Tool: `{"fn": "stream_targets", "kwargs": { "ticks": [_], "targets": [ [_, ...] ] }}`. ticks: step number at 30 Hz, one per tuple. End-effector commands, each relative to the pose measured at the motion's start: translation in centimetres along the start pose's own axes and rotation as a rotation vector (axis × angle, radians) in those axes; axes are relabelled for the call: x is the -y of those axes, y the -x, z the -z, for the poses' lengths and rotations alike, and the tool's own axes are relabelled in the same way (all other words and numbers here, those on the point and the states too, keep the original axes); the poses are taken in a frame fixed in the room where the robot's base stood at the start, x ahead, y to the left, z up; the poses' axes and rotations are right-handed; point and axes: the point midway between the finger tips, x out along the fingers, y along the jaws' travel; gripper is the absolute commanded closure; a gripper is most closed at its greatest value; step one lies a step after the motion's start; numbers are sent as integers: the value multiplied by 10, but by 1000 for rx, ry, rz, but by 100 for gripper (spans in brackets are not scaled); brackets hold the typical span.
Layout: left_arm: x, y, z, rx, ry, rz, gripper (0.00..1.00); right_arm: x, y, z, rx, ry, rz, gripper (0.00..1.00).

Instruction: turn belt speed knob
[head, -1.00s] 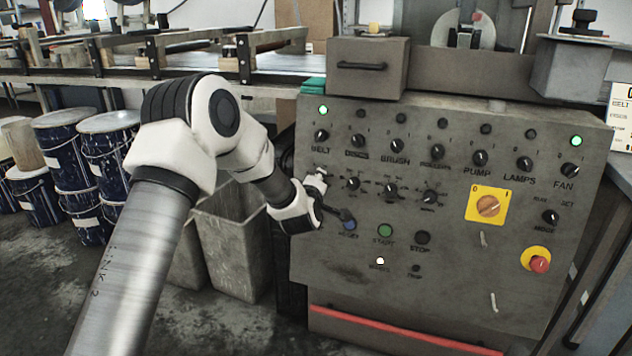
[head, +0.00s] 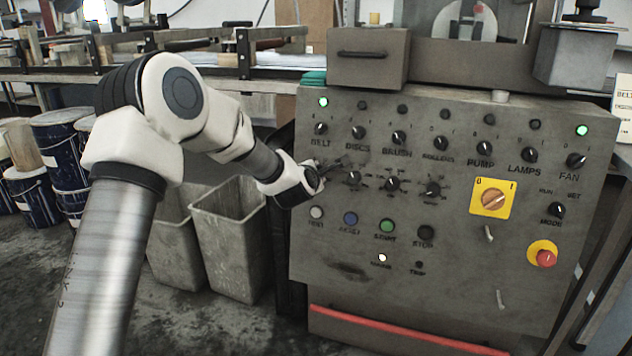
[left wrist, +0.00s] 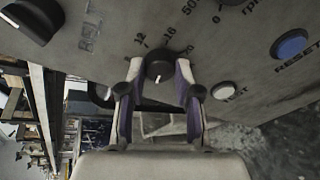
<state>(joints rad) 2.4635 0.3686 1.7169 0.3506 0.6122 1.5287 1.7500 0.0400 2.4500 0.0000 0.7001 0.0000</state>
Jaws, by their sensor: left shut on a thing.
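The belt speed knob (left wrist: 160,65) is a round black knob with a white pointer mark, on a scale with figures such as 12 and 16 in the left wrist view. My left gripper (left wrist: 160,72) is shut on it, one finger on each side. In the head view my left gripper (head: 328,168) is at the left of the panel below the BELT switch (head: 320,128), and it hides the speed knob there. My right gripper is not in view.
The grey control panel (head: 470,265) carries other dials, such as the nearest one (head: 353,178), to the right. Below are the white TEST button (head: 316,212) and blue RESET button (head: 350,218). A red emergency button (head: 546,258) is at right. Grey bins (head: 230,245) stand left.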

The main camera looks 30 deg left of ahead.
Motion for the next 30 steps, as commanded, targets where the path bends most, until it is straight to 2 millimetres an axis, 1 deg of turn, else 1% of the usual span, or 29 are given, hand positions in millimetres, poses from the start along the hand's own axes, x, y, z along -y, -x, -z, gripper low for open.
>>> {"fn": "stream_targets", "kwargs": {
  "ticks": [1, 3, 12, 19, 30],
  "targets": [
    [3, -2, 2, 3, 39, 6, 100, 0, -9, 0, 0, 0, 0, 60],
    [3, -2, 2, 6, 95, 14, 100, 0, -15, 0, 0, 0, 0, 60],
    [1, -1, 2, 17, 264, 46, 100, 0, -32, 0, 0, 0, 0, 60],
    [0, 0, 2, 19, 317, 56, 100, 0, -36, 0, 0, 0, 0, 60],
    [-1, 0, 1, 19, 325, 57, 100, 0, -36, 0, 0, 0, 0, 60]
  ]
}}
